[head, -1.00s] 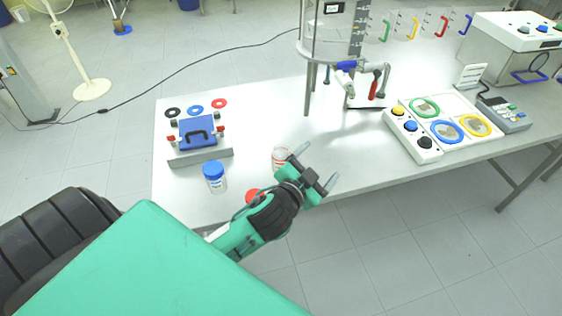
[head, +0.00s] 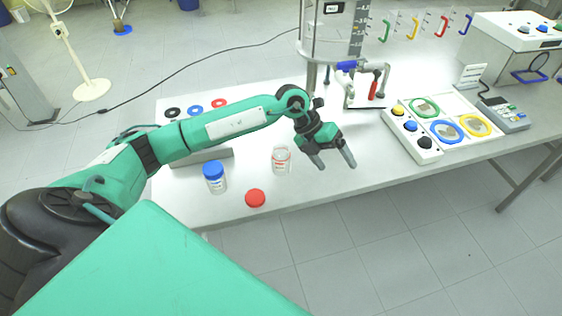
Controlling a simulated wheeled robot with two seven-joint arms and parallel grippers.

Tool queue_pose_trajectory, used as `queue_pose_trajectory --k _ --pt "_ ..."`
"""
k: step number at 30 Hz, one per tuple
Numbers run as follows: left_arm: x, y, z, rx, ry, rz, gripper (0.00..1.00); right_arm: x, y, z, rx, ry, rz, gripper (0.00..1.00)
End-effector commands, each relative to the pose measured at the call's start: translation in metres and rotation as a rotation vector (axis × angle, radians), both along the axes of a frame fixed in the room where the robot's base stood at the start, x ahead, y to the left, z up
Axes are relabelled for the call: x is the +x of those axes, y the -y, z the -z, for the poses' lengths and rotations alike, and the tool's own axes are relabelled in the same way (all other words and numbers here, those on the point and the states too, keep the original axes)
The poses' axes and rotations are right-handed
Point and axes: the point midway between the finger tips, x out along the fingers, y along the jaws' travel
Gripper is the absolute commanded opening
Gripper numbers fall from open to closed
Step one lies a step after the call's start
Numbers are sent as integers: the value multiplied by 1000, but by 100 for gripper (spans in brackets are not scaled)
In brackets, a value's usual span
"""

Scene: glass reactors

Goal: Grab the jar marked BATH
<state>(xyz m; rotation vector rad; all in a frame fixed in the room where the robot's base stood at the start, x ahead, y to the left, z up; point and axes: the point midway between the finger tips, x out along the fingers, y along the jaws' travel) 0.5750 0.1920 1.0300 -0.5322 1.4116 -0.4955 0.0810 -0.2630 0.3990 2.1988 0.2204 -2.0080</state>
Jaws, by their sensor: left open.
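Two jars stand on the white table in the head view. One is a clear jar with a blue lid (head: 215,178) and a small label. The other is an open clear jar (head: 281,159) with red markings. The lettering on both is too small to read, so I cannot tell which is marked BATH. A red lid (head: 255,198) lies on the table in front of the open jar. My left gripper (head: 334,163) is open and empty, to the right of the open jar and apart from it, fingers pointing down and right. My right gripper is not in view.
A glass reactor stand (head: 310,50) rises at the back. To the right are a panel with coloured rings (head: 447,129) and a control box (head: 518,45). A grey rack (head: 215,154) is partly hidden behind my left arm. The table's front right is clear.

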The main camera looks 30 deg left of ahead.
Motion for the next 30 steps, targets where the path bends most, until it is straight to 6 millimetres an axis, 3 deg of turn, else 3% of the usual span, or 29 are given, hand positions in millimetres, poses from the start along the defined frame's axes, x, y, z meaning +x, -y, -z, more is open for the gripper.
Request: queue_pose_trajectory --k 1,6,10,14,24,30 --pt "9 -33 1 126 -18 -18 83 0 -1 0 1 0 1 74" --pt "19 -124 -4 457 -102 -102 83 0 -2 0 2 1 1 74" --pt "19 -164 -13 596 -145 -157 83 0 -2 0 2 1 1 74" --pt "18 -179 -11 648 -168 -180 83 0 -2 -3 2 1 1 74" --pt "17 -178 50 650 -171 -179 83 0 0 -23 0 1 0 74" --pt "18 -178 69 649 -167 -178 83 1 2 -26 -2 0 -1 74"
